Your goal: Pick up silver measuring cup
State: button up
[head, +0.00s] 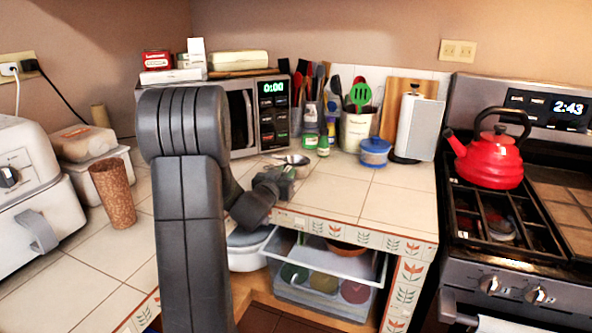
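A small silver measuring cup (298,160) lies on the tiled counter in front of the microwave, a little left of the blue-lidded jar. My gripper (285,174) is just in front of the cup and low over the counter, near its front edge. From this view the gripper covers part of the cup's near side. I cannot tell whether they touch. The fingers are small and dark here, so their opening does not show clearly.
A microwave (258,112) stands behind the cup. A green-lidded jar (323,146), a blue jar (375,153) and a utensil crock (356,130) stand to the right. A cork-coloured cup (113,194) stands left of my arm. The right front counter is clear.

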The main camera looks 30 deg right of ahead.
jog(key=shift+w+d, duration=0.15)
jog(key=shift+d, duration=0.1)
grip_shut()
jog(key=shift+r, duration=0.1)
notch_tip(320, 180, up, 10)
jog(key=shift+f+p, duration=0.1)
jog(key=shift+p, duration=1.05)
